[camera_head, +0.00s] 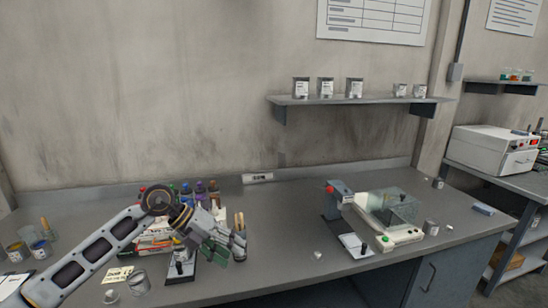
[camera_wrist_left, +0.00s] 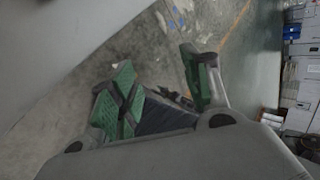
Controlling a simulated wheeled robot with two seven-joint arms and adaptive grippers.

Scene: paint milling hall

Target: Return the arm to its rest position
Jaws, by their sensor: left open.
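My left arm (camera_head: 95,252) reaches in from the lower left of the head view, over the left part of the grey workbench (camera_head: 285,238). My left gripper (camera_head: 222,247) is at its end, above the bench, with green finger pads. In the left wrist view the green-padded fingers (camera_wrist_left: 160,95) stand apart with nothing between them, and the concrete floor (camera_wrist_left: 230,25) shows beyond. The gripper is open and empty. It partly hides a small stand (camera_head: 181,266) and the things behind it. My right gripper is in neither view.
Paint bottles (camera_head: 200,188) stand behind the arm. Tins and jars (camera_head: 40,248) are at the bench's left end. A balance-like device (camera_head: 385,218) stands right of centre. A wall shelf (camera_head: 350,100) holds several tins. Bare bench lies between the gripper and the device.

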